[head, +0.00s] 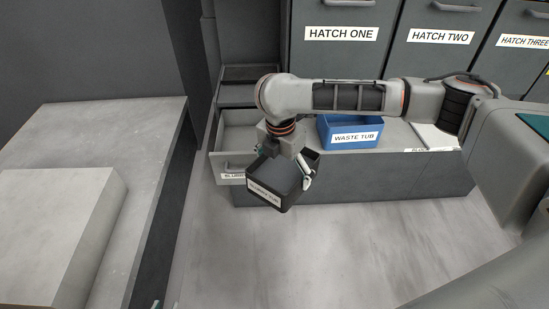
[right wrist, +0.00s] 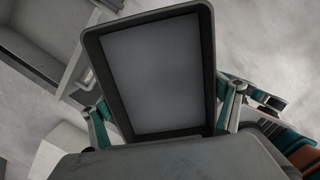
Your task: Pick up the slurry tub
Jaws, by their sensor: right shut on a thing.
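The slurry tub (head: 268,192) is a small black open box with a white label on its front. It hangs tilted below my right gripper (head: 283,166), in front of the low grey block, and looks clear of the floor. My right gripper is shut on the tub. In the right wrist view the tub (right wrist: 150,75) fills the middle, its inside grey and empty, with the fingers (right wrist: 165,118) at its two sides. My left gripper is in neither view.
A blue waste tub (head: 352,144) stands on the low grey block (head: 400,178). An open drawer (head: 238,140) is left of it. Labelled hatches (head: 345,60) line the back. A stone slab (head: 50,235) lies on the left bench (head: 140,120). The floor (head: 320,250) in front is clear.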

